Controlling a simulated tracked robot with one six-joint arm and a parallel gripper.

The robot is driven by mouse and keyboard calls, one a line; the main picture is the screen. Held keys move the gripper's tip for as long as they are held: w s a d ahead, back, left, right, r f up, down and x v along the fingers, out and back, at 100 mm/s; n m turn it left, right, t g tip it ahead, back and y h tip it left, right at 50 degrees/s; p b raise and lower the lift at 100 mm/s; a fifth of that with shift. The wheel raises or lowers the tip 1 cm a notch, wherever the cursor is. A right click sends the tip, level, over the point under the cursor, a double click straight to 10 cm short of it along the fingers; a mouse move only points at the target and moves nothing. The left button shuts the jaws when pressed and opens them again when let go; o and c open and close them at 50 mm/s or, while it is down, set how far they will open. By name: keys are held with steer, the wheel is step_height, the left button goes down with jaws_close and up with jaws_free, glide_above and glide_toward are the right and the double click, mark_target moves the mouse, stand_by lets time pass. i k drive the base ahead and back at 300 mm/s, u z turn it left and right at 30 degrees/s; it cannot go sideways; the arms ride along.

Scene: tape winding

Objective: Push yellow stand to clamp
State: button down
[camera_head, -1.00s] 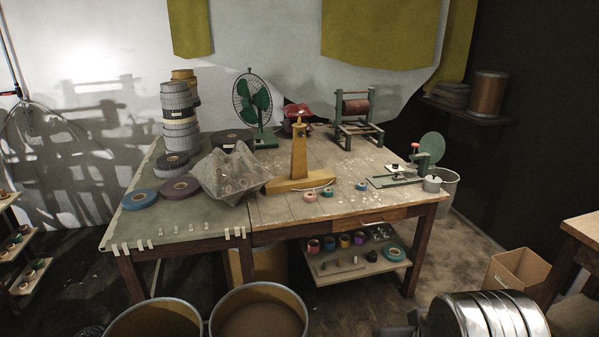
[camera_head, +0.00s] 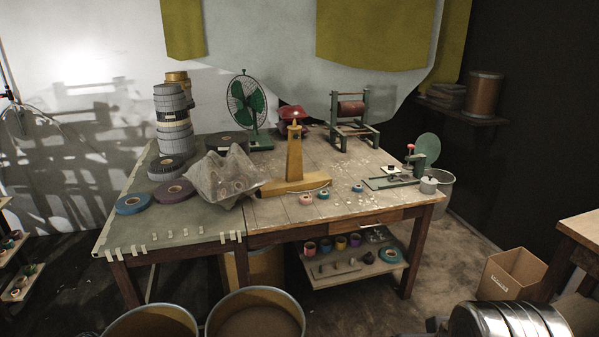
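The yellow stand (camera_head: 294,160) stands upright on the right, bare-wood part of the worktable (camera_head: 350,222). It has a wide flat base and a tapering post, and a thin pale cord or strip lies at its base. A green bench device with a red knob (camera_head: 411,158) sits at the table's right edge and may be the clamp; I cannot tell for sure. A wide gap of tabletop separates it from the stand.
Small tape rolls (camera_head: 306,199) lie in front of the stand. A green fan (camera_head: 246,110) and a winding frame (camera_head: 352,120) stand behind. Drums (camera_head: 258,314) and a cardboard box (camera_head: 516,276) are on the floor.

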mark_target(295, 181)
steer(key=z, duration=0.4)
steer(key=i, duration=3.25)
steer(key=u, duration=1.3)
